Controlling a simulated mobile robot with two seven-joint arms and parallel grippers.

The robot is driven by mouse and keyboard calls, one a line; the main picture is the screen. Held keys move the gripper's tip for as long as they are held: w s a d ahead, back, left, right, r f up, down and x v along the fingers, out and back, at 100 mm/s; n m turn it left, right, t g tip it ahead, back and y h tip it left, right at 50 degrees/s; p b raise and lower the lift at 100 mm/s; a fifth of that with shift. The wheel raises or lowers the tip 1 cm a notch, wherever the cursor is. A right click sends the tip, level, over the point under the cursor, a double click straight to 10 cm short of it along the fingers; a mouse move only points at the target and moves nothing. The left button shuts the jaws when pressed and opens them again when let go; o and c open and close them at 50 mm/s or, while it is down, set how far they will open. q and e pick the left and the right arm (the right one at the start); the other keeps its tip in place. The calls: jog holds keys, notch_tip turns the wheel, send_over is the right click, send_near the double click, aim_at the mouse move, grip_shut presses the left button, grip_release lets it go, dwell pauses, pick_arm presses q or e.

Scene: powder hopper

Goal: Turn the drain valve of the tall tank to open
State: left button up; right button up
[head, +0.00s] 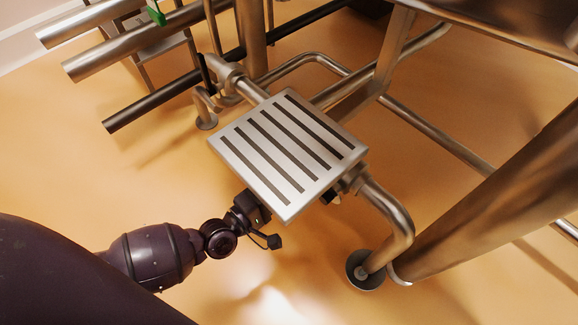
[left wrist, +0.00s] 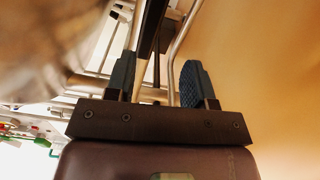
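My left gripper (head: 268,226) reaches in from the left, low beside the near-left edge of a slotted metal plate (head: 230,140). The plate hides part of it. In the left wrist view its two dark fingers (left wrist: 158,82) stand apart, with no object clearly held between them. A dark bar (left wrist: 153,30) shows beyond and between the fingertips; I cannot tell what it belongs to. The drain valve is not clearly seen; a small dark part (head: 331,197) shows under the plate's right edge, and I cannot tell whether it is the valve. My right gripper is not in view.
A bent metal pipe (head: 396,215) runs down right of the plate to a round foot (head: 364,272). A thick metal leg (head: 480,215) stands at right. Metal pipes (head: 130,45) and a black bar (head: 150,103) lie upper left. Orange floor (head: 330,295) is free in front.

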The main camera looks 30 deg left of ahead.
pick_arm(q)
jog(key=shift+v, duration=1.05)
jog(key=shift+r, duration=0.1)
